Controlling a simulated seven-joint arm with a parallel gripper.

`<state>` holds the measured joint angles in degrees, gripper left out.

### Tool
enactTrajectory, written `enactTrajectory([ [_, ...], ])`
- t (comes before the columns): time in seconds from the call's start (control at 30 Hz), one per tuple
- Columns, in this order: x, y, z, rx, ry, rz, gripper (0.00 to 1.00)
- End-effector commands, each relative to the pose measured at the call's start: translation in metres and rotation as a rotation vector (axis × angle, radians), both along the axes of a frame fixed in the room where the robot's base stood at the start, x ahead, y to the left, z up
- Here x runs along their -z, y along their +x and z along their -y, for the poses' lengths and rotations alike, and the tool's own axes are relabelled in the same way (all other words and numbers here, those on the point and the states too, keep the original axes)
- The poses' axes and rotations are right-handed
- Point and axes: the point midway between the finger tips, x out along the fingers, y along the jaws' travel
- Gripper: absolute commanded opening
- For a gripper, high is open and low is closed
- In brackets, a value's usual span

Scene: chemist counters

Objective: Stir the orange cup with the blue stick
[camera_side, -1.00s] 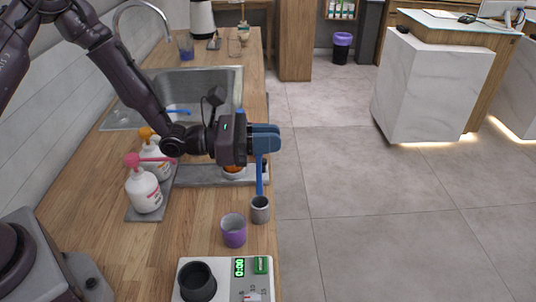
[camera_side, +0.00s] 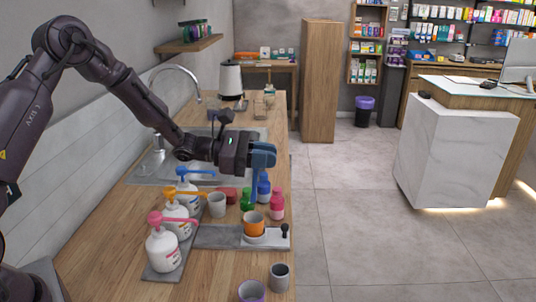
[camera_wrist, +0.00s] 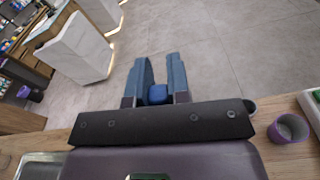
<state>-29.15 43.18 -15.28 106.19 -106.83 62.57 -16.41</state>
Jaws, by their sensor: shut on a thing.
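My gripper (camera_side: 262,155) is shut on the blue stick (camera_wrist: 158,94), whose top end shows between the fingers in the wrist view. In the side view the stick points down from the fingers toward the orange cup, in front of the bottles; its lower end is hard to make out. The orange cup (camera_side: 254,224) stands upright on a white round base on the grey tray (camera_side: 215,238). My gripper is above the cup. I cannot tell whether the stick's tip is inside it.
Green (camera_side: 247,200), blue (camera_side: 264,188) and pink (camera_side: 277,207) bottles stand behind the cup. Pump bottles (camera_side: 163,250) line the left. A grey cup (camera_side: 279,277) and purple cup (camera_side: 252,292) stand in front. The counter's right edge is close.

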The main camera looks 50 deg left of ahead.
Motion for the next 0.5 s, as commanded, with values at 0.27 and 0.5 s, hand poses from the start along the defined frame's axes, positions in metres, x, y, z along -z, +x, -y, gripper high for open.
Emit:
enactTrajectory([
  [0.27, 0.022, -0.002, 0.006, 0.001, -0.003, -0.002, 0.0],
  [0.5, 0.041, -0.003, 0.009, -0.001, -0.001, -0.001, 0.0],
])
